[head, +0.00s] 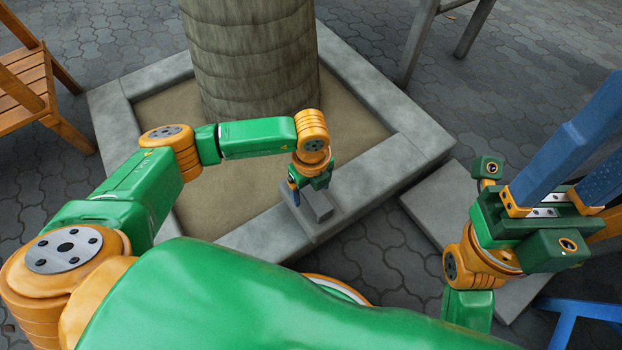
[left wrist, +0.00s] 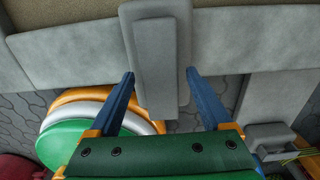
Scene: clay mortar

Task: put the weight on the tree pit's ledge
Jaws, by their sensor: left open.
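The weight (head: 318,206) is a grey block with a narrower raised bar on top. It sits on the front ledge (head: 388,182) of the tree pit, near the right corner. In the left wrist view the weight (left wrist: 155,45) lies across the grey ledge (left wrist: 75,48) and sticks out past its outer edge. My left gripper (head: 303,190) is right over the weight. Its blue fingers (left wrist: 160,76) are open, one on each side of the weight, with visible gaps. My right gripper (head: 583,168) is open and empty at the right, its fingertips out of frame.
A thick trunk (head: 250,55) rises from the sandy pit. A wooden chair (head: 22,85) stands at the left. A low grey slab (head: 440,205) lies on the paving right of the pit. A blue frame (head: 575,312) is at the lower right. Grey legs (head: 418,40) stand behind.

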